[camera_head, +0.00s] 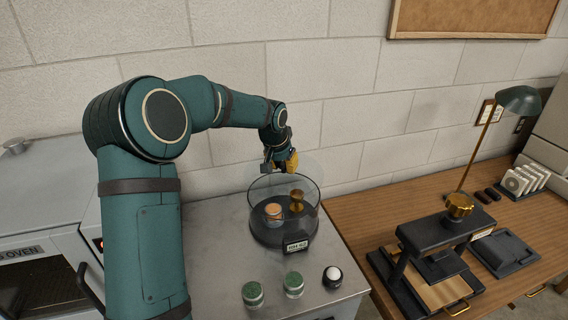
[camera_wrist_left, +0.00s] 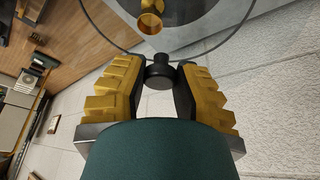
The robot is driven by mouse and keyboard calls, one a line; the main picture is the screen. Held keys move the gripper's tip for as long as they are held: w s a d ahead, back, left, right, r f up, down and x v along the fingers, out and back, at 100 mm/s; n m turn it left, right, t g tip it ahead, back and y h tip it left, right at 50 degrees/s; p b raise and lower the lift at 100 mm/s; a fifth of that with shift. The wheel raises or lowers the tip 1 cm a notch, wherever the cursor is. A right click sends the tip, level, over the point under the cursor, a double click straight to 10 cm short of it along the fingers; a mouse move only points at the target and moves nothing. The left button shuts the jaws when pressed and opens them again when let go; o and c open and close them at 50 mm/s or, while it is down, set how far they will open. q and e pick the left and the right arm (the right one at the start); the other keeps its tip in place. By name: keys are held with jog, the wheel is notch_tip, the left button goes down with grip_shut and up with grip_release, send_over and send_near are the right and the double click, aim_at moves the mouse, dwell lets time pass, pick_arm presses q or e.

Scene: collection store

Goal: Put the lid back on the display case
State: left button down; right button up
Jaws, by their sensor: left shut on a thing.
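The display case (camera_head: 268,235) is a clear round glass case on a dark base with a small label, standing on the grey counter. A copper-coloured piece (camera_head: 273,211) and a brass piece (camera_head: 297,201) are inside. My left gripper (camera_head: 290,163), with yellow fingers, is above the back of the case. In the left wrist view its fingers (camera_wrist_left: 159,80) are shut on the black knob (camera_wrist_left: 158,72) of the clear lid (camera_wrist_left: 205,40). The brass piece (camera_wrist_left: 150,17) shows through the lid. The lid's faint outline makes its gap to the case hard to tell. My right gripper is out of view.
Two green-topped jars (camera_head: 252,294) (camera_head: 293,284) and a white-topped black one (camera_head: 332,276) stand on the counter in front of the case. A wooden desk (camera_head: 350,208) with a black press (camera_head: 435,235) and a lamp (camera_head: 519,99) is at right. The wall is close behind.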

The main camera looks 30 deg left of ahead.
pick_arm(q)
jog(key=shift+f+b, duration=0.85)
jog(key=shift+f, duration=0.5)
jog(key=shift+f+b, duration=1.25)
jog(key=shift+f, duration=0.5)
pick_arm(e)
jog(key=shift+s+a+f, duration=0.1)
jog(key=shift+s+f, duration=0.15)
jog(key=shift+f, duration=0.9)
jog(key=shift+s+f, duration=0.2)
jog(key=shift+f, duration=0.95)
pick_arm(q)
jog(key=shift+d+f, duration=0.1)
jog(key=shift+f, duration=0.05)
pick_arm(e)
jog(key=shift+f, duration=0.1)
pick_arm(q)
jog(key=shift+c, duration=0.8)
grip_release()
jog(key=shift+r+p, duration=2.35)
jog(key=shift+r, duration=1.2)
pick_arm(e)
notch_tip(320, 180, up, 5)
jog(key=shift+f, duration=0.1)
